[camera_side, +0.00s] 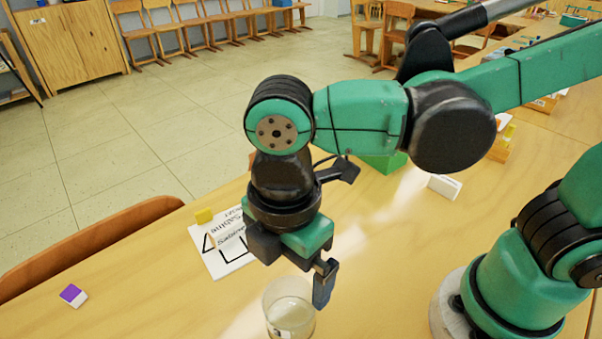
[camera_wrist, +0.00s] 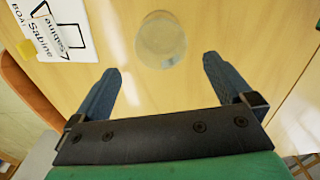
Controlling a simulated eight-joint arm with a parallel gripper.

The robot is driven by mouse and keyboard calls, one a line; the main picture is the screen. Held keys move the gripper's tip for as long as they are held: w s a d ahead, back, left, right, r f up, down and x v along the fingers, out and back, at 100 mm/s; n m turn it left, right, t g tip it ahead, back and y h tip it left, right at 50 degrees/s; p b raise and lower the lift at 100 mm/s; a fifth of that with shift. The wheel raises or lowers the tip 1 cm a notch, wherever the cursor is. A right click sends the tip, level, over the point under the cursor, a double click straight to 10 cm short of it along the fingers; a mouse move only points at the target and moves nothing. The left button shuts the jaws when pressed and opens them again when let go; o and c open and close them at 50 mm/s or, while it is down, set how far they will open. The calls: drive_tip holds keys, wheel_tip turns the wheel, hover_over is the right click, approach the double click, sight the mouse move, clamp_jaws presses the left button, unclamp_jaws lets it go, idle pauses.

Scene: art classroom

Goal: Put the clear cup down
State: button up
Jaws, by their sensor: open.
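The clear cup (camera_side: 289,312) stands upright on the wooden table, at the bottom middle of the side view. In the wrist view the clear cup (camera_wrist: 161,40) shows from above, just beyond the fingertips and centred between them. My gripper (camera_wrist: 162,72) is open and empty, its two blue-grey fingers spread wide. In the side view my gripper (camera_side: 300,268) hangs above the cup, with one finger in front of the cup's right side. The other finger is mostly hidden there. I cannot tell whether any finger touches the cup.
A printed white sheet (camera_side: 226,262) lies left of the cup, with a yellow block (camera_side: 203,216) at its edge. A purple-and-white eraser (camera_side: 73,295) lies at the far left. A white block (camera_side: 444,186) and a green box (camera_side: 384,163) are farther back. Table between sheet and eraser is clear.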

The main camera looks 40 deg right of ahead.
drive_tip(key=w+d+r+m+t, duration=0.1)
drive_tip(key=w+d+m+t, duration=0.2)
drive_tip(key=d+m, duration=0.6)
drive_tip(key=w+d+m+t, duration=0.4)
drive_tip(key=d+m, duration=0.5)
drive_tip(key=shift+r+m, duration=0.4)
